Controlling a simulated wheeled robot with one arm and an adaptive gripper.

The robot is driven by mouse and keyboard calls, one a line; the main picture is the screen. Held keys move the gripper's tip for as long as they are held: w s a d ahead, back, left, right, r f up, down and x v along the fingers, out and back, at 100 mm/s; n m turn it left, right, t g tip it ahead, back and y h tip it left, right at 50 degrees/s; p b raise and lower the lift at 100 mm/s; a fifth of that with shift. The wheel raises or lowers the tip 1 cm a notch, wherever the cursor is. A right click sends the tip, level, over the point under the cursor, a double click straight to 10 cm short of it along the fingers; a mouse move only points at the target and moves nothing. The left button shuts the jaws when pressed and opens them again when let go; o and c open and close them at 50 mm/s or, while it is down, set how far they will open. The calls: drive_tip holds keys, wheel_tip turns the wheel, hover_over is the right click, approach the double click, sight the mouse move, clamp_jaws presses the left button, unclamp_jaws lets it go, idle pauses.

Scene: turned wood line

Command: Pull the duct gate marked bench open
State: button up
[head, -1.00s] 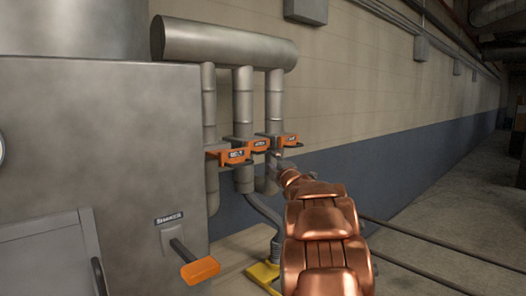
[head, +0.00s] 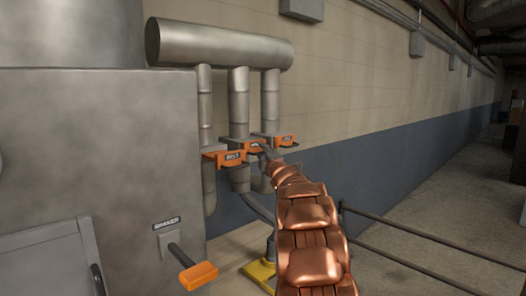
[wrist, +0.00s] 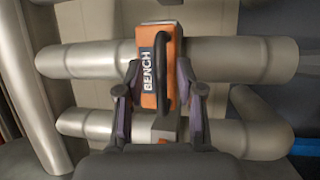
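The duct gate marked BENCH (wrist: 148,90) is an orange slide plate with a dark label, set across a grey duct in the wrist view. Its black bar handle (wrist: 165,72) stands out toward the camera. My gripper (wrist: 158,85) is open, with one finger on each side of the gate and handle. I cannot tell whether the fingers touch it. In the head view my gripper (head: 265,153) is small and partly hidden by my wrist, at the middle orange gate (head: 256,146). That label is too small to read there.
Similar gates stand left (head: 230,159) and right (head: 284,139) of the middle one, on pipes below a horizontal duct (head: 220,44). A grey cabinet (head: 100,140) with a SHAKER lever (head: 198,275) is at left. Rails (head: 430,240) cross the right floor.

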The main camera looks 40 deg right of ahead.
drive_tip(key=shift+w+d, duration=0.15)
drive_tip(key=shift+w, duration=0.15)
drive_tip(key=shift+c, duration=0.4)
clamp_jaws()
